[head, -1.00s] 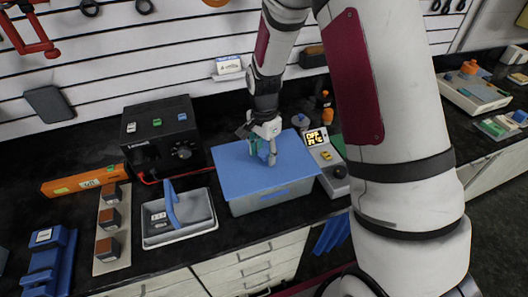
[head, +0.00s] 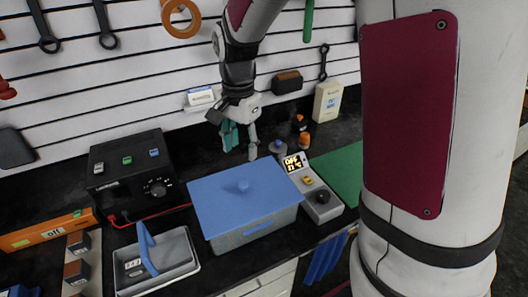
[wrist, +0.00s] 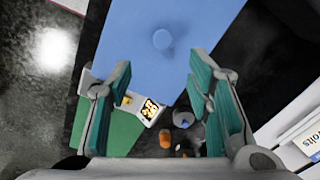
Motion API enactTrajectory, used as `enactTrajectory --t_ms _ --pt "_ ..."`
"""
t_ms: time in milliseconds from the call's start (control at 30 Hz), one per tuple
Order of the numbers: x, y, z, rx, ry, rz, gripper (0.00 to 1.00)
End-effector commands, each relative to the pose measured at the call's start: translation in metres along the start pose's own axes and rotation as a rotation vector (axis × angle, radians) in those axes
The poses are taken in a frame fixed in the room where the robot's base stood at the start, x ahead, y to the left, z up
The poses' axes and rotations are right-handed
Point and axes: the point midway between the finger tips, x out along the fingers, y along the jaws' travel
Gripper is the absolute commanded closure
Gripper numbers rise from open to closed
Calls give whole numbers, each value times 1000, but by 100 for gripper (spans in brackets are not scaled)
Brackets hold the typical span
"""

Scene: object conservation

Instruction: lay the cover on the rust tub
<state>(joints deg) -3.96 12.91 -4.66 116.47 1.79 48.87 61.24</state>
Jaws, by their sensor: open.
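The blue flat cover (head: 240,198) with a round knob (head: 243,186) lies on top of a grey tub (head: 255,232), which has a blue strip on its front. The cover looks level and hides the tub's inside. In the wrist view the cover (wrist: 150,85) fills the upper middle, with its knob (wrist: 162,39) beyond the fingertips. My gripper (head: 242,150) is open and empty, above and behind the knob, apart from it. Its teal finger pads (wrist: 160,85) stand wide apart in the wrist view.
Left of the tub stand a grey tray (head: 182,280) with an upright blue piece and a black box (head: 130,175) with coloured buttons. Close on the right are a grey device with a lit display (head: 322,203) and a green mat (head: 340,170). Small bottles (head: 303,138) stand behind.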

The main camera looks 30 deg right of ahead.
Motion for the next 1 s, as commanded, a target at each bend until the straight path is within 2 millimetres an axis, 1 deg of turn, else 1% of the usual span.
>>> enactTrajectory --t_ms 33,200,300,400,500,600,733,833,1000 --pt "-16 7 4 -45 10 -27 54" --pt "-66 40 21 -269 60 -110 54" --pt "-89 62 33 -406 102 -153 54" --pt "-108 86 45 -543 151 -189 54" --pt "-123 110 57 -678 209 -218 54" --pt "-133 134 69 -808 271 -237 54" --pt "-139 158 81 -949 345 -249 54" --pt "-140 170 87 -1022 385 -250 54" --pt "-140 179 92 -1078 415 -248 54"
